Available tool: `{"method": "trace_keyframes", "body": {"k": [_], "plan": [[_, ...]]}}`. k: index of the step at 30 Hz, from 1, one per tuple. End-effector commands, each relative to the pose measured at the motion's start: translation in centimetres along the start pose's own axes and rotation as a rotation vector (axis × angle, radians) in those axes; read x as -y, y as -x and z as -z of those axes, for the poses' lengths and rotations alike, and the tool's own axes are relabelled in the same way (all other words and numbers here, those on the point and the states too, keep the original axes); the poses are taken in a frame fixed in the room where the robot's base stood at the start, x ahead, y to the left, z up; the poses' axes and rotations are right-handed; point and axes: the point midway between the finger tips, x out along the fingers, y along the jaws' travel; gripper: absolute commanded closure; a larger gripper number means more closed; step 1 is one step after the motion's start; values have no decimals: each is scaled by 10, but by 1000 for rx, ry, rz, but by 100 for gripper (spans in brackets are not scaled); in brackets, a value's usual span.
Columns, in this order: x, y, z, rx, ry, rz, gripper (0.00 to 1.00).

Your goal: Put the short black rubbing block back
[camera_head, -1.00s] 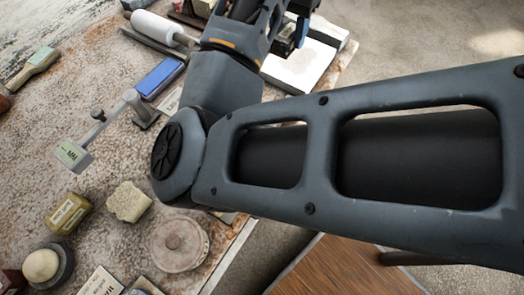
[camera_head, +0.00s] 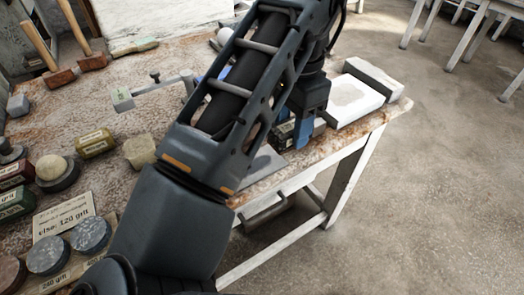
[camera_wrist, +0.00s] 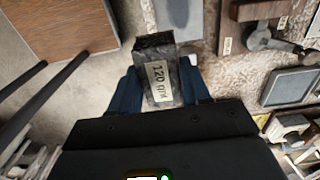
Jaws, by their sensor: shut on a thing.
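My gripper (camera_wrist: 160,92) is shut on a dark, nearly black block (camera_wrist: 157,60) with a pale label that reads like "120 grit". The block sits between the two blue fingers and sticks out past their tips. In the head view my gripper (camera_head: 304,130) is at the right edge of the worktable (camera_head: 175,62), beside the white slab. A paper card (camera_head: 62,214) reading "else 120 grit" lies at the left front of the table.
A pale rough lump (camera_head: 140,151) lies nearby. A white slab (camera_head: 352,100) is at the right edge. Open floor lies to the right.

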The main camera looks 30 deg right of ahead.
Motion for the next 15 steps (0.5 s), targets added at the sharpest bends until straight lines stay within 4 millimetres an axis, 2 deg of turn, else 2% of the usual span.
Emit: {"method": "trace_keyframes", "body": {"k": [1,6,15], "plan": [[7,-9,-8,-1,7,-3,98],[29,-24,-29,2,5,-1,98],[39,-39,-38,0,0,-1,98]]}}
